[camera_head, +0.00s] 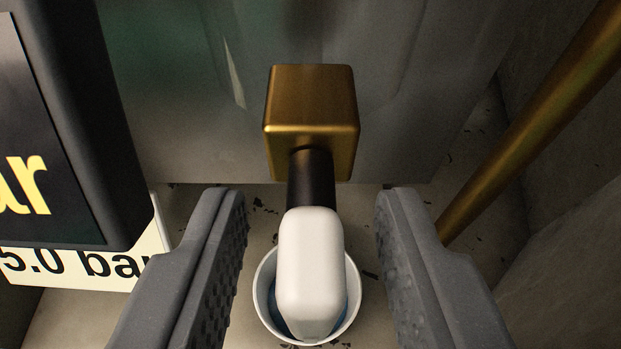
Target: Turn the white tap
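The white tap (311,265) is a rounded white handle on a short black stem (311,180). The stem comes out of a brass block (311,115) in front of a grey surface. The handle's long side runs up and down in the picture. My gripper (311,255) is open, with one grey ridged finger to the left of the handle and one to the right. There is a clear gap on both sides, and neither finger touches the handle.
A white cup (262,300) with something blue inside stands below the handle, partly hidden by it. A dark display (50,150) with yellow lettering is at the left, above a white sign reading "5.0 ba" (90,268). A brass pipe (530,125) slants along the right.

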